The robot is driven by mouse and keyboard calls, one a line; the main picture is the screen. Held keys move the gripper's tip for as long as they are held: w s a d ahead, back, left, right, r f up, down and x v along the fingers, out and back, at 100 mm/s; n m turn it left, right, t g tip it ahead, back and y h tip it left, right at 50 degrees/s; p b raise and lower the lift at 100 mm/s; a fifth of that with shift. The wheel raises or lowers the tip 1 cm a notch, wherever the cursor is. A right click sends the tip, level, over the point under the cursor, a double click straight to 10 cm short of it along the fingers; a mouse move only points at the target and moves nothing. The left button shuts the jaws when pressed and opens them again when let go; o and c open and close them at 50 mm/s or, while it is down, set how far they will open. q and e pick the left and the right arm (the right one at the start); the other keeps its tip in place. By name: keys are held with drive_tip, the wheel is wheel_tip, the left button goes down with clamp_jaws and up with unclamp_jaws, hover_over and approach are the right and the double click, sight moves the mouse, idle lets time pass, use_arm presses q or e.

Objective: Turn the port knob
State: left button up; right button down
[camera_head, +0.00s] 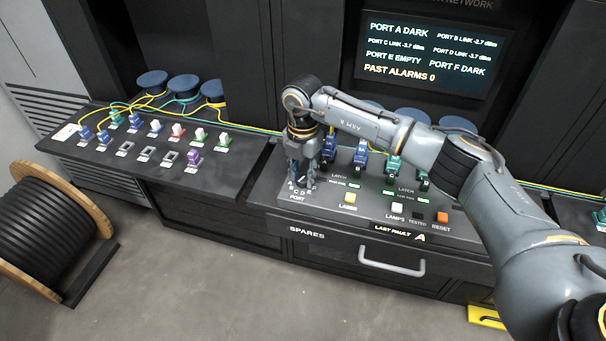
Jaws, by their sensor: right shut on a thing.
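The port knob is at the left end of the console panel, by the "C D PORT" lettering; the knob itself is hidden behind my gripper. My right gripper (301,183) points down over that spot and is shut on what appears to be the knob. My right arm reaches in from the right side of the picture. My left gripper is not in view.
A console (330,201) carries blue and green connectors, a yellow laser button (350,198), a white lamps button (397,208) and an orange reset button (442,217). A screen (435,54) reads "Port A dark". A panel with several connectors (235,156) stands left; a cable drum (50,222) stands on the floor.

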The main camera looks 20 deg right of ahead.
sight(303, 177)
drive_tip(key=m, duration=0.5)
drive_tip(key=shift+m, duration=0.3)
drive_tip(key=shift+r+m, duration=0.1)
drive_tip(key=shift+m, duration=2.2)
drive_tip(key=c, duration=2.1)
unclamp_jaws()
drive_tip(key=o, duration=1.1)
drive_tip(key=shift+o, duration=0.2)
wheel_tip(303, 177, up, 12)
